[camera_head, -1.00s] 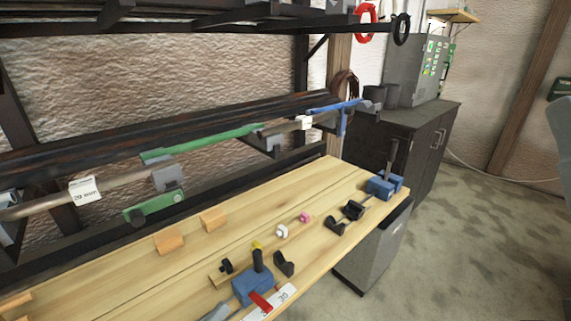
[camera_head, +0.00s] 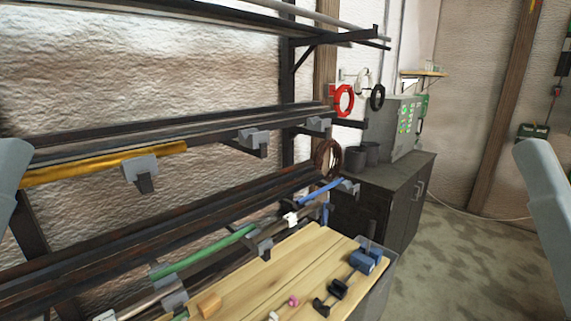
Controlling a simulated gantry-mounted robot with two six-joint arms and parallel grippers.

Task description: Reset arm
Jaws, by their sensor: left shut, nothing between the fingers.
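My left arm (camera_head: 9,180) shows only as a smooth pale grey piece at the left edge of the head view. My right arm (camera_head: 550,205) shows as a similar pale grey piece at the right edge. Both pieces are cut off by the picture's edges. I see no fingers of either gripper. Neither visible arm piece appears to touch the rack or the bench.
A wall rack (camera_head: 90,148) holds long dark bars, a yellow lath (camera_head: 70,172) and a green lath (camera_head: 205,252). A wooden bench (camera_head: 300,255) carries a blue clamp (camera_head: 363,261) and small blocks. A dark cabinet (camera_head: 372,205) stands behind; the floor at right is open.

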